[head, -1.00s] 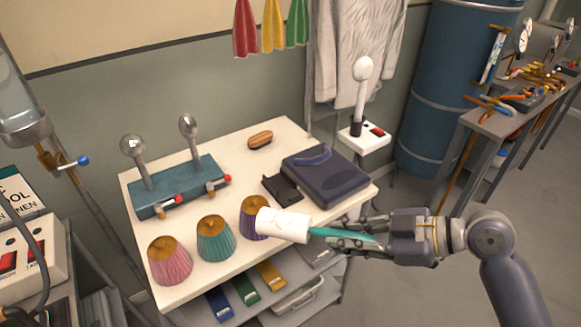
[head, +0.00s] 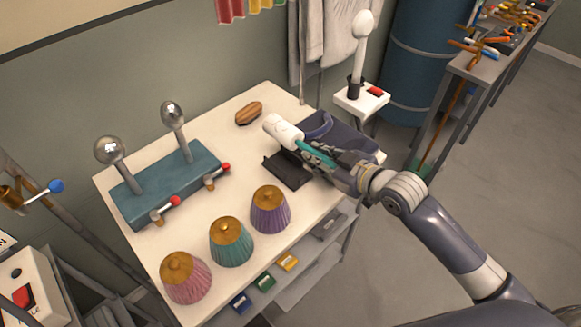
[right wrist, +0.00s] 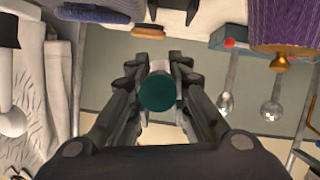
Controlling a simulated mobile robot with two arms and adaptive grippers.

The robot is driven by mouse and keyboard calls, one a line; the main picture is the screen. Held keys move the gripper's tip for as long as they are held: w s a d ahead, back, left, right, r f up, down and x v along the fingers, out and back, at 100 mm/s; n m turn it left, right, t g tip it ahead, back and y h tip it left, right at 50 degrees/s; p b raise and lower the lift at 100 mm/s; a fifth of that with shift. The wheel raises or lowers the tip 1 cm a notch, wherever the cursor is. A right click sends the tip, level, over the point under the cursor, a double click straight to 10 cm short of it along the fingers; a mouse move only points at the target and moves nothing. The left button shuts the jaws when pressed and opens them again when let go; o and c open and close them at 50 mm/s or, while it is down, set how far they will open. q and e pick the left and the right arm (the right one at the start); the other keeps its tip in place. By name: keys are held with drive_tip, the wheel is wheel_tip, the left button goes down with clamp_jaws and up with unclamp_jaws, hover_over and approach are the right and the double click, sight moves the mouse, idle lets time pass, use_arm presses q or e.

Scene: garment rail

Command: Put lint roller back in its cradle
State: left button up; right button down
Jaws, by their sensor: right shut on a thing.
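The lint roller, with a white roll (head: 283,131) and a teal handle (head: 317,154), is held up over the table. My right gripper (head: 325,160) is shut on its handle, and the roll points to the upper left. In the right wrist view the handle's round teal end (right wrist: 158,92) sits between the fingers. A black holder that looks like the cradle (head: 288,171) lies empty on the table, below the roller and beside the navy case. The gap between roller and cradle is hard to judge. My left gripper is not in view.
A navy case (head: 345,137) lies partly behind my right gripper. Pink (head: 185,278), teal (head: 231,242) and purple (head: 270,210) shades line the front. A wooden brush (head: 249,113) lies at the back. A teal stand with metal knobs (head: 165,186) is at left. A white steamer-like tool (head: 358,60) stands behind.

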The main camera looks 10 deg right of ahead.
wheel_tip(320, 180, down, 5)
drive_tip(key=shift+w+a+p, duration=0.1)
drive_tip(key=shift+p, duration=0.2)
drive_tip(key=shift+f, duration=0.7)
wheel_tip(320, 180, down, 3)
drive_tip(key=shift+f, duration=0.15)
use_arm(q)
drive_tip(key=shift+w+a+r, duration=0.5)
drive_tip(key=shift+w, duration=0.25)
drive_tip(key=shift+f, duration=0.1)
use_arm(e)
drive_tip(key=shift+f, duration=0.1)
drive_tip(key=shift+f, duration=0.4)
drive_tip(key=c, duration=1.5)
unclamp_jaws()
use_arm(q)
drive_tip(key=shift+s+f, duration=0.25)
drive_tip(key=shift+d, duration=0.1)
